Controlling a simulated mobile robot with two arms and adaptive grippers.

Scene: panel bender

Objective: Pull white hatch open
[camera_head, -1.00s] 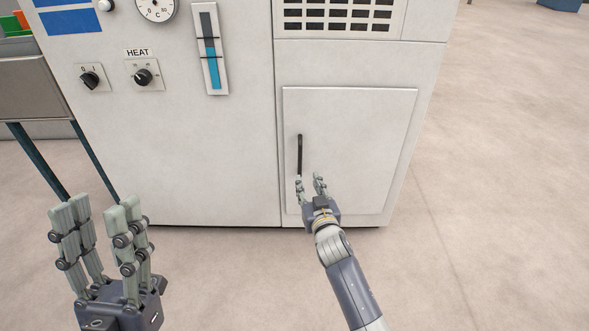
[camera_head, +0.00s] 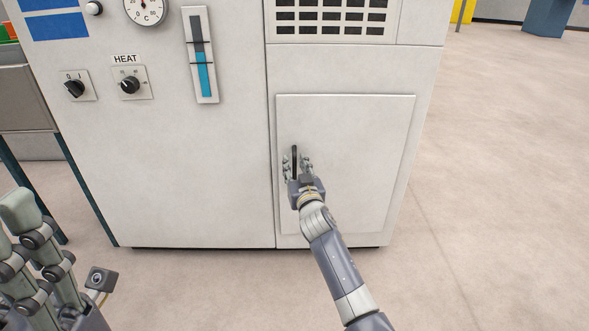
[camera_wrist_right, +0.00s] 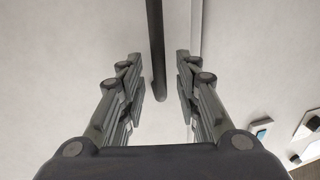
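The white hatch (camera_head: 350,150) is a flat panel low on the right part of the white machine, and it looks closed. Its black bar handle (camera_head: 294,158) stands upright near the hatch's left edge. My right gripper (camera_head: 297,160) is at the handle with its fingers on either side of it. In the right wrist view the fingers are apart and the dark handle (camera_wrist_right: 156,50) runs between them, with gaps on both sides. The handle's lower part is hidden by my gripper in the head view. My left gripper (camera_head: 35,250) is at the lower left, partly cut off, away from the hatch.
The machine front carries a HEAT knob (camera_head: 130,85), another knob (camera_head: 75,88), a blue level gauge (camera_head: 202,70) and a vent grille (camera_head: 330,18). A grey bench (camera_head: 25,98) stands at the left. The floor (camera_head: 490,170) to the right is clear.

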